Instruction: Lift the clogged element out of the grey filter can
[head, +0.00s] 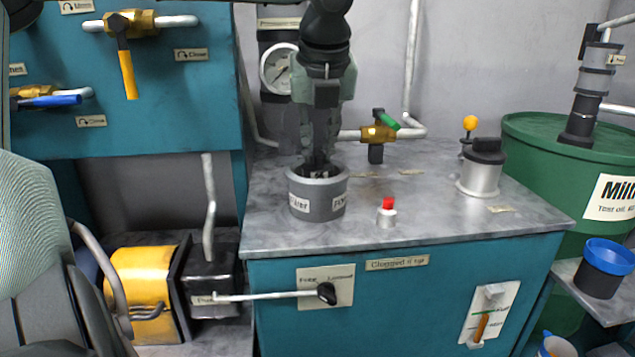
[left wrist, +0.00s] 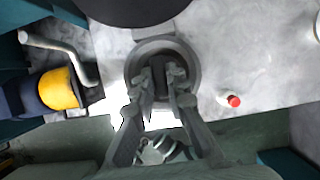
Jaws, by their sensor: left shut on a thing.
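The grey filter can (head: 320,203) stands upright on the bench top, with pale labels on its side and its top open. In the left wrist view I look down into the can (left wrist: 134,70). My left gripper (head: 319,170) comes down from above with its fingertips inside the can's mouth. In the left wrist view the gripper (left wrist: 165,75) is shut on the dark clogged element (left wrist: 160,66). Most of the element is hidden by the fingers and the can wall. My right gripper is in neither view.
A red-topped button (head: 387,212) stands right of the can, and a silver cylinder with a black top (head: 480,178) farther right. A green-handled valve (head: 378,134) and a gauge (head: 279,70) are behind. A green drum (head: 560,155) stands beyond the bench's right end.

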